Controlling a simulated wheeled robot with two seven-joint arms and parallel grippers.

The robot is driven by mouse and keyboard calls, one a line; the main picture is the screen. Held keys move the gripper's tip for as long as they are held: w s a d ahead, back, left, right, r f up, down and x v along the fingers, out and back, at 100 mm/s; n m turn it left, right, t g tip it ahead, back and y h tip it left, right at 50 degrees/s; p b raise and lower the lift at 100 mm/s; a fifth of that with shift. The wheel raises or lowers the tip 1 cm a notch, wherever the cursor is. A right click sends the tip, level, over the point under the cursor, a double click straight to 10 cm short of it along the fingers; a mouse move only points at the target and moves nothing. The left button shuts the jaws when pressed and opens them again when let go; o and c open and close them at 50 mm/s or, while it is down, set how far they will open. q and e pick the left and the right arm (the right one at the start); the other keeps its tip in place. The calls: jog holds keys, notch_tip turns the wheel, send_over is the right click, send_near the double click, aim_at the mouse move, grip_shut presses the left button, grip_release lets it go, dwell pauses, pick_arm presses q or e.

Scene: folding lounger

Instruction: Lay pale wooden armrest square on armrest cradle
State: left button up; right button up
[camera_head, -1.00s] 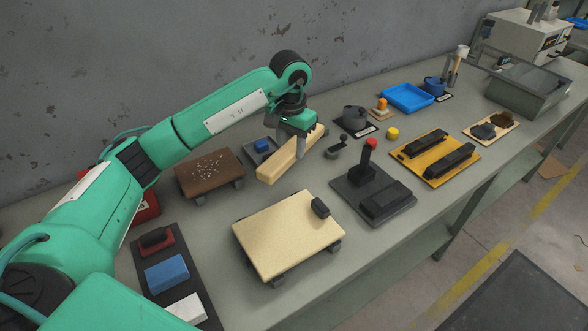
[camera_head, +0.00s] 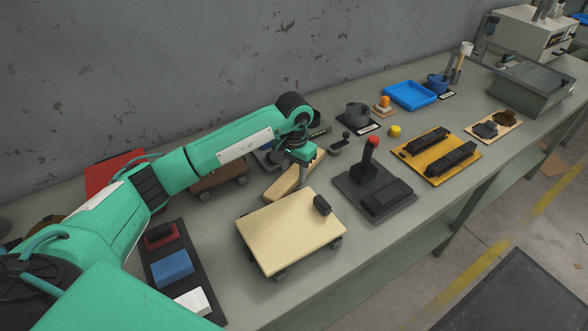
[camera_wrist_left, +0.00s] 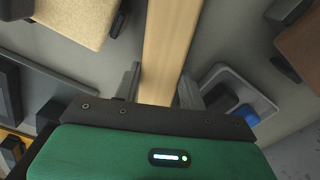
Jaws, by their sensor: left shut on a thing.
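The pale wooden armrest (camera_head: 284,184) is a long light bar held low over the bench, behind the cream board (camera_head: 288,238). My left gripper (camera_head: 304,160) is shut on it near its far end. In the left wrist view the armrest (camera_wrist_left: 170,40) runs away between the two fingers of the gripper (camera_wrist_left: 160,88). I cannot tell whether its underside touches anything. I cannot tell for sure which fixture is the armrest cradle. A dark grey base (camera_head: 376,192) with an upright post and a black block stands to the right. My right gripper is not in view.
A brown board (camera_head: 220,181) and a small grey tray (camera_wrist_left: 238,82) lie near the armrest. A yellow tray (camera_head: 437,153) with black blocks and a blue tray (camera_head: 410,95) are farther right. A dark mat (camera_head: 183,270) with coloured blocks lies front left.

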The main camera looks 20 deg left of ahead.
pick_arm(q)
jog(key=shift+f, duration=0.15)
jog(key=o, duration=1.1)
jog(key=shift+c, duration=0.2)
